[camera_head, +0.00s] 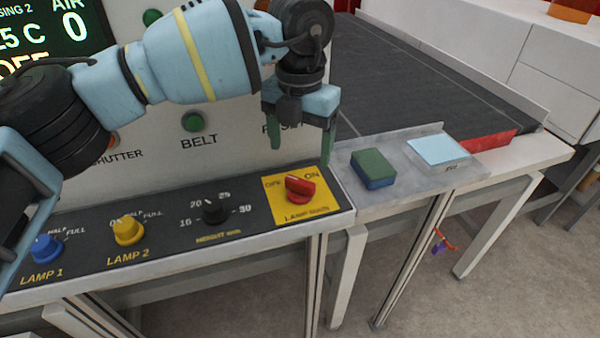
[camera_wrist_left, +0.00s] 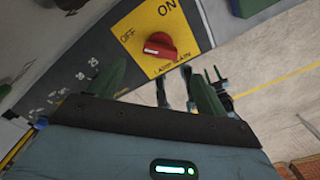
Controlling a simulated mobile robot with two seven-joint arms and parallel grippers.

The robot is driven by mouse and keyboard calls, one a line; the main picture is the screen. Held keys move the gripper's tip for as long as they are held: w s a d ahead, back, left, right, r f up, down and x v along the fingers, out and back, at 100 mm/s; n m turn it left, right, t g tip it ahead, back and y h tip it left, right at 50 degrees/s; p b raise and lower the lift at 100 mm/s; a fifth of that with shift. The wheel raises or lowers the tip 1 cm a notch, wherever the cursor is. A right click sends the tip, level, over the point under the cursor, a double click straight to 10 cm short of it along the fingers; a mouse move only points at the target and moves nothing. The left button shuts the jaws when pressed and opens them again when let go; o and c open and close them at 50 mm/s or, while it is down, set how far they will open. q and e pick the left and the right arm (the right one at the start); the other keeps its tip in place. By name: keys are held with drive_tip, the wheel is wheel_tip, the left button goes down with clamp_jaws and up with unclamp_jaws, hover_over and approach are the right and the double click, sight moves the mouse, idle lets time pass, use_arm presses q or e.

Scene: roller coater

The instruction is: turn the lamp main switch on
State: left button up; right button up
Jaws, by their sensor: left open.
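The lamp main switch is a red rotary knob (camera_head: 300,188) on a yellow plate (camera_head: 280,206) at the right end of the dark control panel. OFF is printed to its upper left and ON to its upper right. A pale mark on the knob seems to lie on the OFF side. My left gripper (camera_head: 302,143) is open and empty, above and slightly behind the knob, with its green fingers apart. In the left wrist view the red knob (camera_wrist_left: 160,46) lies beyond the gap between the open fingers (camera_wrist_left: 158,82), apparently without contact. My right gripper is not in view.
A black height knob (camera_head: 214,211), yellow LAMP 2 knob (camera_head: 127,231) and blue LAMP 1 knob (camera_head: 46,248) sit along the panel to the left. A green BELT button (camera_head: 193,122) is on the upright face. A green-and-blue block (camera_head: 373,168) lies on the ledge at right.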

sight(300, 180)
use_arm(q)
drive_tip(key=shift+f, duration=3.8)
drive_tip(key=c, duration=1)
